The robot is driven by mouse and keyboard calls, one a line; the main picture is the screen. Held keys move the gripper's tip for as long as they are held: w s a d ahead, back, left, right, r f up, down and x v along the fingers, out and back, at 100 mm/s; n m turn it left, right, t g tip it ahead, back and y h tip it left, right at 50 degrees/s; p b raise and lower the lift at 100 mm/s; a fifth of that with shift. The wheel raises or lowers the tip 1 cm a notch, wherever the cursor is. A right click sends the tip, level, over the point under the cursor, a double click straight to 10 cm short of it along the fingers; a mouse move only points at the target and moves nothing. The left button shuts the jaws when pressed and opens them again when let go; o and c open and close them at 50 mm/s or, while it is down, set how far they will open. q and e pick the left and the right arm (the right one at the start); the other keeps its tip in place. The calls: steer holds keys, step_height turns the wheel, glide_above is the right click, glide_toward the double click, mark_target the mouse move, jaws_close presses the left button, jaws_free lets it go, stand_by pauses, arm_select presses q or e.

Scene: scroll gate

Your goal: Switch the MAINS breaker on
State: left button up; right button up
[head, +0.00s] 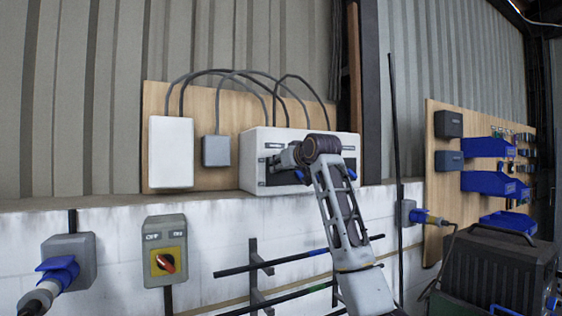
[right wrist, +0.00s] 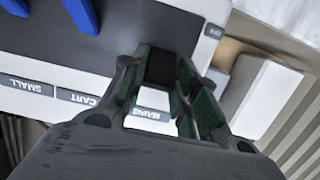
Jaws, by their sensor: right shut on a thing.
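The white breaker box (head: 258,138) is mounted on the wooden board, with a dark strip across its front. My right gripper (head: 288,158) is at the left part of this front, seen small and partly blended with the strip. In the right wrist view, the upside-down MAINS label (right wrist: 152,114) lies between my fingers. The right gripper (right wrist: 160,75) is shut on the dark MAINS breaker handle (right wrist: 160,67), with a finger on either side. The exact position of the handle is hard to tell. My left gripper is not in view.
Blue levers (right wrist: 82,14) stand beside the SMALL (right wrist: 26,86) and CART (right wrist: 76,97) labels. A white box (head: 170,150) and small grey box (head: 216,151) hang to the left. A rotary switch (head: 165,255) and blue plug (head: 60,272) are below. Blue bins (head: 488,147) hang right.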

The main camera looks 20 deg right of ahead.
steer(key=shift+r, duration=0.1)
stand_by(0.4)
steer(key=o, duration=1)
steer(key=shift+w, duration=0.1)
steer(key=shift+v, duration=6)
steer(key=shift+r, duration=0.15)
